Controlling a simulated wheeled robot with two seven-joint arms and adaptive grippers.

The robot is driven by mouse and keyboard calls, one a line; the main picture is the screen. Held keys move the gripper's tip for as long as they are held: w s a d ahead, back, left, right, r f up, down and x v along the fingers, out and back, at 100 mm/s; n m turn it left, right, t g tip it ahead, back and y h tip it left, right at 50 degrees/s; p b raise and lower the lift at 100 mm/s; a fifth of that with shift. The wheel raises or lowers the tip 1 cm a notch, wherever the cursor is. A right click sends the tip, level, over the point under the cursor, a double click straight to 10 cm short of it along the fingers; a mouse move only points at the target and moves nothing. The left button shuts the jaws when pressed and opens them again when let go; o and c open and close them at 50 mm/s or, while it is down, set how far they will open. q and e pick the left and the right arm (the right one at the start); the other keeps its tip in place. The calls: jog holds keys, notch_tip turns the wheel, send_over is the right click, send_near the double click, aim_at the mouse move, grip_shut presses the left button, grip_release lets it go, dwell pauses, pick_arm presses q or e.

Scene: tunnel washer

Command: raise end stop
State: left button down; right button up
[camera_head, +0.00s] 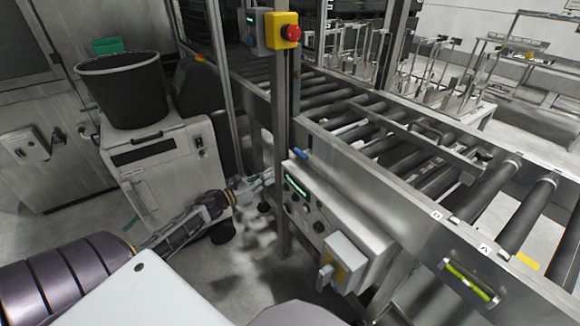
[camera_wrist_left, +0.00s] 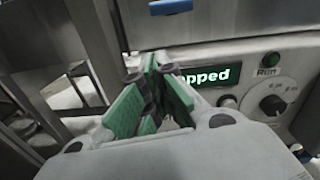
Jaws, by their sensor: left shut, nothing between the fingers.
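My left gripper (camera_head: 262,178) is shut and empty, just left of the grey control panel (camera_head: 338,205) on the conveyor's side. In the left wrist view its green-padded fingers (camera_wrist_left: 152,72) are together in front of the panel and cover part of the lit display (camera_wrist_left: 215,76), where "opped" can be read. A black knob (camera_wrist_left: 271,104) is right of the display. I cannot tell for sure which part is the end stop.
A steel post (camera_head: 281,120) with a red emergency button (camera_head: 291,33) stands beside the panel. The roller conveyor (camera_head: 400,170) runs behind it. A grey switch box (camera_head: 343,262) juts from the panel's right end. A black bin (camera_head: 125,92) stands on a white cabinet (camera_head: 165,165) at left.

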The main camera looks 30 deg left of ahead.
aim_at(292, 171)
pick_arm(q)
jog(key=shift+w+d+r+m+h+b, duration=0.15)
jog(key=shift+r+m+h, duration=0.15)
jog(key=shift+r+m, duration=0.25)
jog(key=shift+w+d+r+m+h+b, duration=0.15)
jog(key=shift+r+m+h, duration=0.15)
jog(key=shift+r+m, duration=0.2)
pick_arm(e)
jog(key=shift+w+a+f, duration=0.15)
jog(key=shift+w+a, duration=0.2)
jog(key=shift+w, duration=0.15)
pick_arm(q)
jog(key=shift+w, duration=0.1)
jog(key=shift+x, duration=4.75)
jog(key=shift+w, duration=0.15)
pick_arm(e)
jog(key=shift+w+a+r, duration=0.25)
jog(key=shift+w+r, duration=0.35)
